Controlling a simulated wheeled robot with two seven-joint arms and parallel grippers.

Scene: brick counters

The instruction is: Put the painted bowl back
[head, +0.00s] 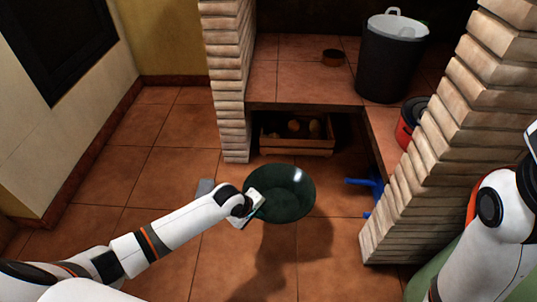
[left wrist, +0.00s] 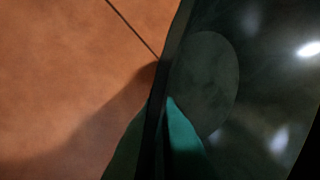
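The painted bowl (head: 280,193) is dark green and shiny, and it hangs over the tiled floor in the middle of the head view. My left gripper (head: 257,203) is shut on its left rim. In the left wrist view, the bowl (left wrist: 255,80) fills the right side, and the teal fingertips of the left gripper (left wrist: 160,125) lie on both sides of the rim. My right arm shows at the right edge of the head view, but its gripper is out of view.
A tiled counter (head: 300,88) stands behind the bowl between brick pillars (head: 228,80) (head: 430,150). A wooden crate (head: 296,147) and a blue object (head: 368,185) lie below.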

